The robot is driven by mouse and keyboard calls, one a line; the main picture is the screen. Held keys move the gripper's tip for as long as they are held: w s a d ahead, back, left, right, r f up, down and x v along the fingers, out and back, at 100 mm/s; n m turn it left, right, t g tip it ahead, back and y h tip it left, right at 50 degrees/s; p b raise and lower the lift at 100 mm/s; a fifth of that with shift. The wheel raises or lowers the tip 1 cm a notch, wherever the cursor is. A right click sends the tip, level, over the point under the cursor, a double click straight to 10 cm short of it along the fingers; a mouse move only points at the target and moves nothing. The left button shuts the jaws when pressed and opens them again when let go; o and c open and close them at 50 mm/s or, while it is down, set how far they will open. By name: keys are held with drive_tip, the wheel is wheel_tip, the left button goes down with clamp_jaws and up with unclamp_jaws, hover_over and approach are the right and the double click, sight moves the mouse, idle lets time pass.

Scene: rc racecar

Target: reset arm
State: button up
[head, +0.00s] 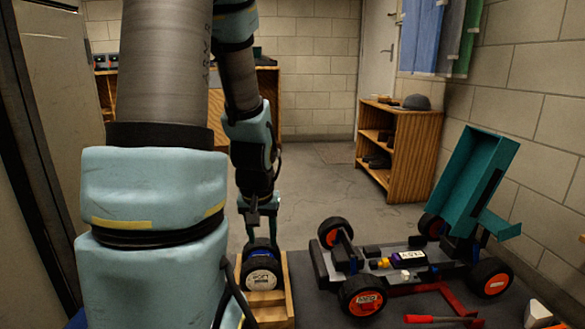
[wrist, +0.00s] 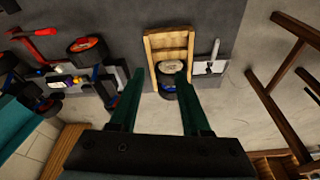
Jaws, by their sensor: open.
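My arm reaches down through the left and middle of the head view. My gripper (head: 260,236) points down over a wooden tray (head: 276,318). In the wrist view its two green fingers (wrist: 160,75) are spread with nothing held between them. A black wheel with a pale hub (head: 262,280) stands in the tray below the gripper. The wheel (wrist: 171,69) shows between the fingers in the wrist view, nearer the right one, with a blue part beside it. I cannot tell how large the gap between fingertips and wheel is.
An RC car chassis (head: 400,262) with orange-hubbed wheels and a raised teal piece (head: 470,185) is right of the tray. A red tool (head: 440,319) lies at the front. A wooden shelf (head: 408,150) stands behind. Open floor (head: 325,180) lies between.

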drive_tip(key=s+r+g+p, duration=0.1)
drive_tip(key=s+r+p, duration=0.1)
drive_tip(key=s+r, duration=0.4)
wheel_tip(320, 180, up, 37)
drive_tip(key=p, duration=3.7)
drive_tip(key=shift+s, duration=0.3)
drive_tip(key=shift+d+f, duration=0.1)
drive_tip(key=shift+d, duration=0.05)
